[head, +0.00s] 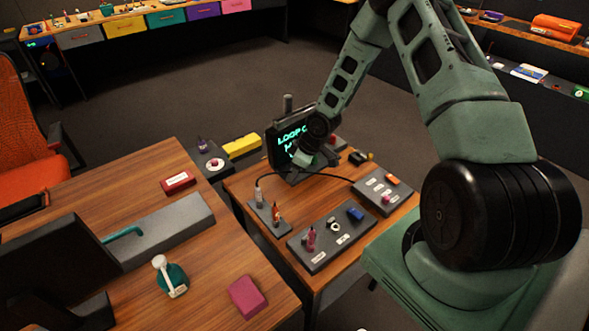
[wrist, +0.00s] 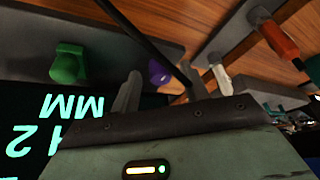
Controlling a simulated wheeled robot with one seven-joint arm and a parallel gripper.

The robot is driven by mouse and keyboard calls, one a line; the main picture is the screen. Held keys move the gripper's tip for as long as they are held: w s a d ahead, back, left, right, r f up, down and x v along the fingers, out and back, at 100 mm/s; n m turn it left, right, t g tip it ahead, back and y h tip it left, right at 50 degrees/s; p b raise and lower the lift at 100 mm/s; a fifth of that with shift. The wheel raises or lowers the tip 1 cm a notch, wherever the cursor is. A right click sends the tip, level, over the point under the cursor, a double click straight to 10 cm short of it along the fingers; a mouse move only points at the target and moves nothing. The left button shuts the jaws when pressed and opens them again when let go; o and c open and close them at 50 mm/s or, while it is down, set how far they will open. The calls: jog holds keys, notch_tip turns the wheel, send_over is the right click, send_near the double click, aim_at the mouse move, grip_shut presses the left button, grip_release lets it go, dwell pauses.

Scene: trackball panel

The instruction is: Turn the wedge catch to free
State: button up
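I cannot tell for sure which control is the wedge catch. The right panel (head: 372,186) holds an orange part (head: 392,179) and a small pink part (head: 385,198). My gripper (head: 303,160) is beside the lit screen, above the table's back part. In the wrist view my gripper (wrist: 160,90) has its fingers apart, with nothing seen between them. A green knob (wrist: 68,62) and a purple part (wrist: 158,72) lie beyond.
The screen (head: 288,140) with green text stands close to my gripper. A dark cable (head: 335,175) crosses the table. A narrow panel (head: 265,215) with upright plugs stands at the left. The left desk (head: 215,260) holds a spray bottle (head: 170,278) and a pink block (head: 247,297).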

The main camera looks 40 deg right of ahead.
jog(key=shift+r, duration=0.1)
jog(key=v, duration=1.7)
jog(key=shift+p, duration=0.45)
jog(key=shift+s+r, duration=0.1)
jog(key=s+a+r+g+h, duration=0.1)
jog(key=s+a+r, duration=0.2)
jog(key=s+a, duration=0.35)
jog(key=s+a+r+g+h, duration=0.1)
jog(key=s+a+r, duration=0.25)
jog(key=a, duration=0.65)
jog(key=s+a+r+g, duration=0.1)
jog(key=s+a+r, duration=0.3)
jog(key=a, duration=0.5)
jog(key=s+a+r, duration=0.1)
jog(key=s+a, duration=0.1)
jog(key=s, duration=0.3)
jog(key=s+a+r, duration=0.1)
jog(key=s+a, duration=0.2)
jog(key=s, duration=0.3)
jog(key=shift+s+r+g, duration=0.3)
jog(key=shift+s+r, duration=0.05)
